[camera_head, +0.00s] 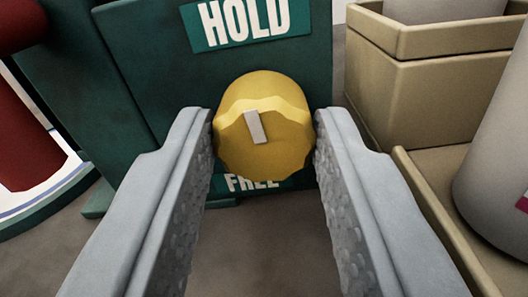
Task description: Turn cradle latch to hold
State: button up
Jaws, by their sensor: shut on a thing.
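The cradle latch is a yellow scalloped knob (283,148) with a pale grey pointer bar on its face. It sits on the dark green cradle panel (160,60). The pointer bar stands near upright, its top leaning slightly left. A HOLD label (243,20) is above the knob and a FREE label (238,184) is below it, partly hidden by the knob and a finger. My gripper (265,135) is shut on the knob, with one grey fingertip at its left side and one at its right.
A beige stepped holder (425,95) stands close on the right, with a grey cylinder (500,160) in its lower part. Brownish floor shows below the panel.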

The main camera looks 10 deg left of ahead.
jog(key=shift+m, duration=0.7)
jog(key=o, duration=1)
jog(key=shift+c, duration=0.2)
jog(key=shift+s, duration=0.15)
jog(key=s, duration=1.7)
jog(key=shift+s+r, duration=0.1)
